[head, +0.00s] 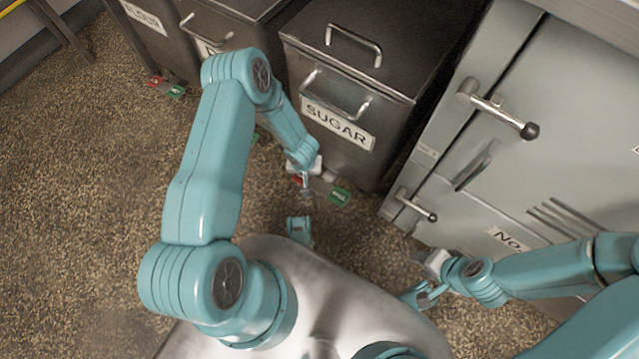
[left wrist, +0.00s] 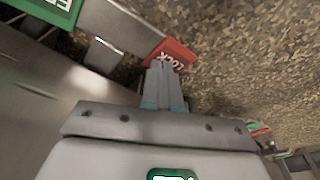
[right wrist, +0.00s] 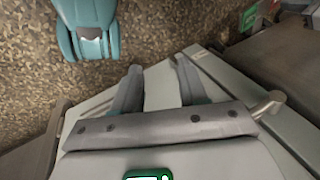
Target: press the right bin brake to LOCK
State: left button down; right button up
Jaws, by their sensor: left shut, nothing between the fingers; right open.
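The right bin (head: 392,110) is a dark metal bin labelled SUGAR. Its brake at the foot has a red LOCK pedal (head: 296,181) and a green pedal (head: 340,196) joined by a grey bar. In the left wrist view the red LOCK pedal (left wrist: 174,50) lies just beyond the fingertips, and the green pedal (left wrist: 45,12) is at the top left. My left gripper (head: 307,190) is shut and empty, its tips at the red pedal's edge; I cannot tell whether they touch. My right gripper (right wrist: 157,66) is open and empty, in front of the grey cabinet.
Two more dark bins stand to the left; the FLOUR bin has its own red and green brake pedals (head: 166,87). A grey cabinet (head: 545,130) with protruding lever handles (head: 500,112) stands at the right. The speckled floor (head: 90,200) at the left is clear.

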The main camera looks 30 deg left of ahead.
pick_arm(q)
notch_tip(320, 180, up, 4)
jog(key=p, duration=0.3)
jog(key=shift+f, duration=0.1)
notch_tip(320, 180, up, 2)
jog(key=shift+p, duration=0.95)
pick_arm(e)
jog(key=shift+g, duration=0.4)
jog(key=s+r, duration=0.1)
jog(key=r, duration=0.2)
jog(key=s+a+r, duration=0.1)
jog(key=r, duration=0.1)
jog(key=shift+s+r, duration=0.15)
jog(key=shift+s, duration=0.15)
pick_arm(q)
jog(key=s+d+r+m+h, duration=0.3)
jog(key=s+d+r+h, duration=0.1)
jog(key=s+d+r, duration=0.85)
notch_tip(320, 180, up, 31)
jog(key=s+d+g+p, duration=0.1)
jog(key=s+d+p, duration=0.1)
jog(key=p, duration=2.9)
jog(key=shift+h, duration=0.4)
pick_arm(e)
notch_tip(320, 180, up, 31)
jog(key=shift+s+a+n, duration=0.3)
jog(key=shift+s+a, duration=0.05)
jog(key=shift+s, duration=0.05)
